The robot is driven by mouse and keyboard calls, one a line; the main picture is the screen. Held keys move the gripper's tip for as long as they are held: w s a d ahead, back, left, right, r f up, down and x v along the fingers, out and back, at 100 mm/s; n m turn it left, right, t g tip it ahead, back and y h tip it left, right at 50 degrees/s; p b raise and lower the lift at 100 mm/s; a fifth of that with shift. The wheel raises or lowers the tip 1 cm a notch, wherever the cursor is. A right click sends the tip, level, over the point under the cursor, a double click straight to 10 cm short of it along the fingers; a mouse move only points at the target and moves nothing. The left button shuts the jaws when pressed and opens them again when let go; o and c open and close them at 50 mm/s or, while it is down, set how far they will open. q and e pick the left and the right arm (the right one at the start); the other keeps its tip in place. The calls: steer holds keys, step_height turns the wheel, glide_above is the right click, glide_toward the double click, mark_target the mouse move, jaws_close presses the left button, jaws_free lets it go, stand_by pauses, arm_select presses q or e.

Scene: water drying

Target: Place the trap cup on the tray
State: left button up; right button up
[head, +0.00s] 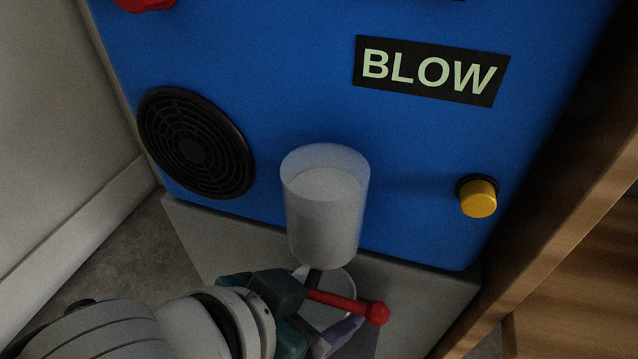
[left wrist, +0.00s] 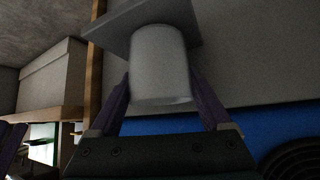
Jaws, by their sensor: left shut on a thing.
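The trap cup (left wrist: 160,65), a pale cup, is between the two purple fingers of my left gripper (left wrist: 162,105) in the left wrist view. My left gripper (head: 325,322) is shut on it. In the head view the clear trap cup (head: 337,292) is partly hidden by the gripper and a red lever. The grey square tray (left wrist: 112,30) is at the cup's far end in the wrist view. I cannot tell whether the two touch. A purple shape cut off at the wrist view's left edge may be a finger of my right gripper; its state cannot be seen.
A larger translucent bowl (head: 325,215) is just above my left gripper, in front of a blue machine (head: 300,75) labelled BLOW. The red lever (head: 345,303) juts out beside the gripper. A yellow button (head: 478,197) is right; a wooden frame (head: 560,190) bounds that side.

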arm_select(q)
steer(key=o, duration=1.2)
steer(key=shift+f, duration=0.1)
steer(key=shift+c, duration=0.2)
steer(key=shift+s+a+r+p, duration=0.1)
steer(key=shift+a+r+p, duration=0.05)
steer(key=shift+r+p, duration=0.35)
steer(key=s+a+r+n+g+y+p, duration=0.1)
steer(key=s+a+r+n+y+p, duration=0.2)
steer(key=s+a+r, duration=0.3)
steer(key=s+a+r+n+g+y+p, duration=0.2)
steer(key=s+a+r, duration=0.5)
steer(key=a, duration=0.5)
steer(key=shift+n+y+p, duration=0.4)
steer(key=shift+n+p, duration=0.2)
steer(key=shift+p, duration=0.3)
